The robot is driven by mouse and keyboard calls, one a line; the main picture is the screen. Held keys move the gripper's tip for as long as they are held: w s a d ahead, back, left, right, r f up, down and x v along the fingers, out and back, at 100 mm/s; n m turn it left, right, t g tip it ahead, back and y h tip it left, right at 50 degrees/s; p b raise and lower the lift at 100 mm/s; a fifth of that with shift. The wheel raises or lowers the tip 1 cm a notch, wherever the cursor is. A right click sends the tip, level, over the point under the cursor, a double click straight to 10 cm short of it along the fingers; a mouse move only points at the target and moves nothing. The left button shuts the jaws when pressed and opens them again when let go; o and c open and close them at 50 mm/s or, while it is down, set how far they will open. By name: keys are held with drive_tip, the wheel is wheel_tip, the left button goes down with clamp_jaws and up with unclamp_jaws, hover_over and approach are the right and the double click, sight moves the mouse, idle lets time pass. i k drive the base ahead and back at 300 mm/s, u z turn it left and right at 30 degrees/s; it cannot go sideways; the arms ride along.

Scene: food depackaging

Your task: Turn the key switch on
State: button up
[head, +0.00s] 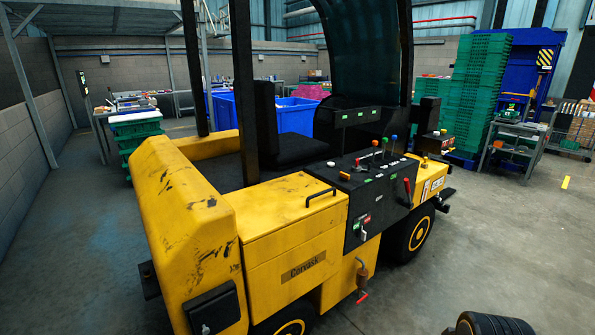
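A yellow vehicle (290,220) with scuffed paint fills the middle of the head view. On its near side is a black control panel (352,240). That panel bears a small red label (367,218) and a small pale part (364,235) that may be the key switch; it is too small to tell whether it is a key or how it is turned. The black top console (365,178) carries several coloured knobs and levers, among them a red-handled lever (407,190). My gripper is not in view.
A red-tipped valve handle (362,297) sticks out low on the vehicle's side. A dark ribbed object (490,324) shows at the bottom edge. Stacked green crates (480,90) and a small table (515,145) stand behind. The grey floor at right (520,240) is clear.

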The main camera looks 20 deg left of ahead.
sight(359, 169)
drive_tip(key=u, duration=0.25)
drive_tip(key=i, duration=1)
drive_tip(key=z, duration=0.1)
drive_tip(key=k, duration=0.4)
drive_tip(key=z, duration=0.95)
drive_tip(key=i, duration=1.2)
drive_tip(key=u, duration=1.3)
drive_tip(key=i, duration=0.95)
drive_tip(key=u, duration=0.95)
